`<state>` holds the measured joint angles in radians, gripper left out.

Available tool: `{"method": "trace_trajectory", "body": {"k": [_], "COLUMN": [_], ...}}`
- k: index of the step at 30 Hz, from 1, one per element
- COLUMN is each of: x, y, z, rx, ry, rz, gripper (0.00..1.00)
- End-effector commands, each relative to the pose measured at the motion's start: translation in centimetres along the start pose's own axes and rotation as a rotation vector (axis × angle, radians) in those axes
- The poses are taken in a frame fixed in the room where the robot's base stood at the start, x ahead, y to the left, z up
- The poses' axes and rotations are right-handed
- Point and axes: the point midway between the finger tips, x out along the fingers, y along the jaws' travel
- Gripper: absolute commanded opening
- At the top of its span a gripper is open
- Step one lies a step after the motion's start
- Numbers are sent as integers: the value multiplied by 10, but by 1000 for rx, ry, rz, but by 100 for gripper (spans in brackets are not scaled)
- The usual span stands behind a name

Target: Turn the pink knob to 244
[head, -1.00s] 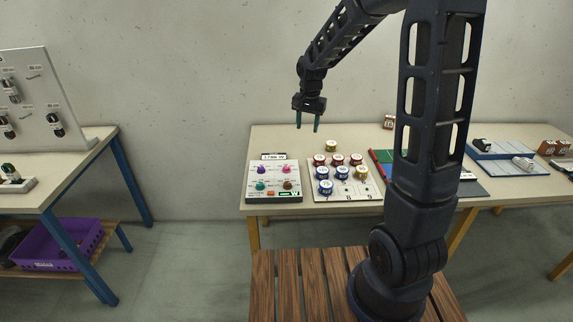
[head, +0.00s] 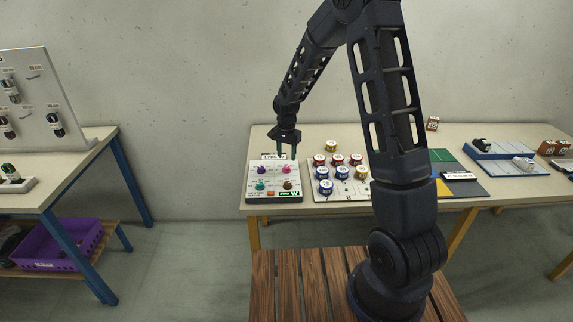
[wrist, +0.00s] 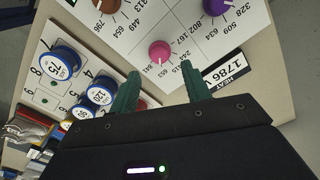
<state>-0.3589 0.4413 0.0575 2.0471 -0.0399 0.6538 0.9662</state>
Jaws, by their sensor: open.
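The pink knob (head: 287,169) is at the upper right of the white dial panel (head: 256,194) on the table. In the wrist view the pink knob (wrist: 159,51) stands just beyond my fingertips, between their lines, with printed numbers around it; 244 seems to be among them, but the small print is hard to read. My gripper (head: 287,152) is above the back of the panel, pointing down. In the wrist view its green fingers (wrist: 165,82) are apart with nothing between them. I cannot tell the knob's exact setting.
A purple knob (wrist: 214,6) and a brown knob (wrist: 107,5) are on the same panel. A label reading 1786 (wrist: 224,74) lies at the panel's edge. Several blue, red and yellow tins (head: 326,187) stand on a board beside the panel.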

Motion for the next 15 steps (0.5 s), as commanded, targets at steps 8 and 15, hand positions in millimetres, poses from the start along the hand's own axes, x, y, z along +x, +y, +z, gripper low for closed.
{"method": "trace_trajectory", "body": {"k": [8,15], "x": [42,54], "y": [1,0], "z": [0,0], "rx": [1,0], "ry": [-1,0], "rz": [2,0], "gripper": [48,48]}}
